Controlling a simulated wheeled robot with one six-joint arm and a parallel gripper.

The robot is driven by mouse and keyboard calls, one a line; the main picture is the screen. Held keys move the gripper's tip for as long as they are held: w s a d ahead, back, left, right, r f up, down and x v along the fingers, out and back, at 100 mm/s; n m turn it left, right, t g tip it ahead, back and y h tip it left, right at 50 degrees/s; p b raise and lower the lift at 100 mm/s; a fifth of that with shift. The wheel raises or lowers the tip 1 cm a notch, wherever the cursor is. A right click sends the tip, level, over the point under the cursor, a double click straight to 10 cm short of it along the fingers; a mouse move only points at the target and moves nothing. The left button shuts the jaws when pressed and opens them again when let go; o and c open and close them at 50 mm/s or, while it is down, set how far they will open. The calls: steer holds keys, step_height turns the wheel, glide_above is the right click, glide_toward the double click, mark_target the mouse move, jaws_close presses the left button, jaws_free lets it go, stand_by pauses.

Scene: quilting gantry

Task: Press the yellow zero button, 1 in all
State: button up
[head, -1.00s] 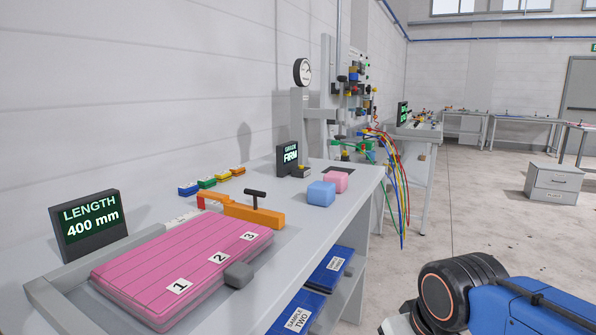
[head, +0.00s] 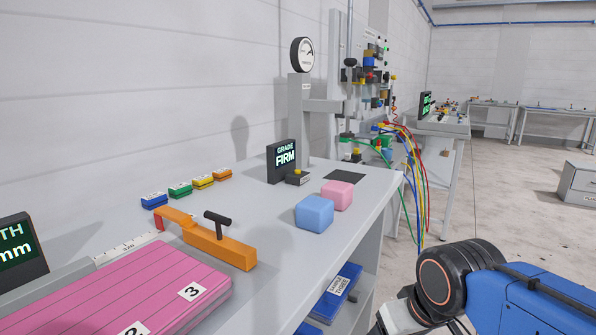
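A small yellow button (head: 298,172) sits on a grey box at the foot of the black display (head: 282,161) that reads "GRADE FIRM". Another small yellow knob or button (head: 356,151) shows farther back, near the hose panel. No "zero" label is legible on either, so I cannot tell which is the zero button. Part of my blue and black arm shows at the lower right, beyond the bench's front edge. My gripper is not in view.
On the bench (head: 270,222) are a blue cube (head: 314,213), a pink cube (head: 337,194), an orange clamp (head: 205,240), a pink panel (head: 150,296) and several coloured blocks (head: 180,190). A gauge post (head: 299,115) stands behind the display.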

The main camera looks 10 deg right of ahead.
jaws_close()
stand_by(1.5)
